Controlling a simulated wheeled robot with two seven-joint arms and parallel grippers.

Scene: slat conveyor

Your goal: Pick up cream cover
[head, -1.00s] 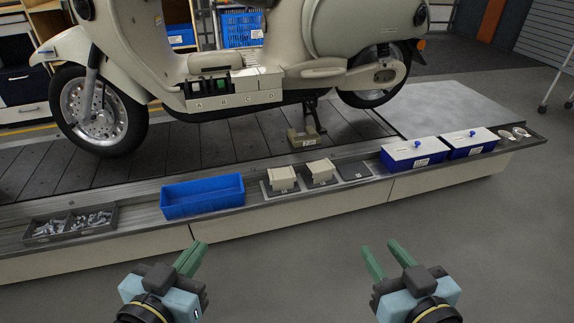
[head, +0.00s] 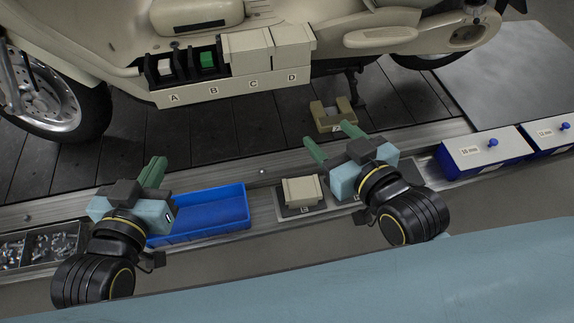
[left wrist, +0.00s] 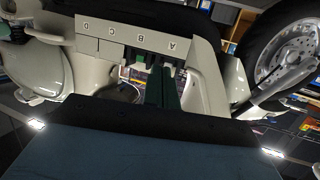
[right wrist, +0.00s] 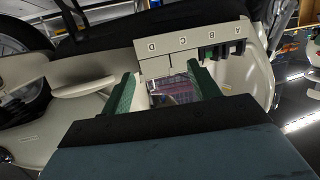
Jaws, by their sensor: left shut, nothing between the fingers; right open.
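A cream cover (head: 303,189) lies on a grey pad on the rail in the head view, right of the blue bin. The second cream cover, seen earlier to its right, is hidden behind my right gripper. My right gripper (head: 327,136) is open and empty above the rail, up and right of the visible cover. In the right wrist view its fingers (right wrist: 165,78) are apart, with the scooter behind. My left gripper (head: 156,168) is shut and empty beside the blue bin's left end. Its fingers are together in the left wrist view (left wrist: 161,84).
The blue bin (head: 240,208) is empty. The scooter's lettered panel (head: 185,94) has cream covers at C and D; A and B are open. A tan bracket (head: 319,121) stands on the deck behind my right gripper. White-lidded blue boxes (head: 486,152) stand at right.

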